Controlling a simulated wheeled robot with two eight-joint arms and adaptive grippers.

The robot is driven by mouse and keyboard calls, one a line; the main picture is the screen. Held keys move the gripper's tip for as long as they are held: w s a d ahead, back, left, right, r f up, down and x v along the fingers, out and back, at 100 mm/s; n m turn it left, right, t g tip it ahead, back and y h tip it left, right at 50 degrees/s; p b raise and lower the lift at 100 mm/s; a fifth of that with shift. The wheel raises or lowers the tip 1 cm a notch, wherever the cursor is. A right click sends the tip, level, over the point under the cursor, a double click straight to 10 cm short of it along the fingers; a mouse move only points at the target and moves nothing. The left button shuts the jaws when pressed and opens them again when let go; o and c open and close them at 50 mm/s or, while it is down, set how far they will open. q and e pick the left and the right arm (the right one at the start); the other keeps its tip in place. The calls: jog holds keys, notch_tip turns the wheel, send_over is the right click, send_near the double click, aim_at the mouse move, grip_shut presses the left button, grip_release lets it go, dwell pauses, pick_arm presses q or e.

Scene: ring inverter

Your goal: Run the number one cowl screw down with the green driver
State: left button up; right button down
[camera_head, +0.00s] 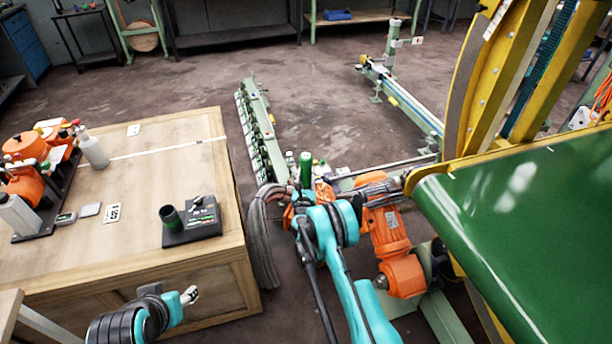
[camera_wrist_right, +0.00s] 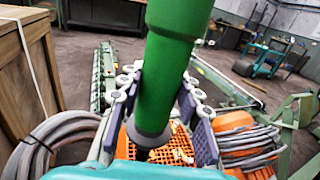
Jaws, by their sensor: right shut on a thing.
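My right gripper (camera_wrist_right: 160,85) is shut on the green driver (camera_wrist_right: 170,60), with a dark pad on each side of it. In the head view the driver (camera_head: 306,167) stands roughly upright, beyond my teal right wrist. In the wrist view its dark lower end is over or in front of an orange grille (camera_wrist_right: 178,150); I cannot tell whether they touch. I cannot pick out the number one cowl screw. My left gripper (camera_head: 189,295) is low in front of the wooden bench, apart from the driver; its finger state is unclear.
The wooden bench (camera_head: 150,180) at left carries a black holder with a dark green cup (camera_head: 172,218) and orange equipment (camera_head: 35,160). Grey cable (camera_head: 263,235) hangs beside the bench. An orange motor (camera_head: 390,235) and large green panel (camera_head: 530,220) crowd the right.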

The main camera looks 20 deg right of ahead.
jog(key=shift+f, duration=1.05)
dwell(2.1)
jog(key=shift+r, duration=0.1)
jog(key=shift+r+p, duration=1)
jog(key=shift+r, duration=1.4)
jog(key=shift+d, duration=0.1)
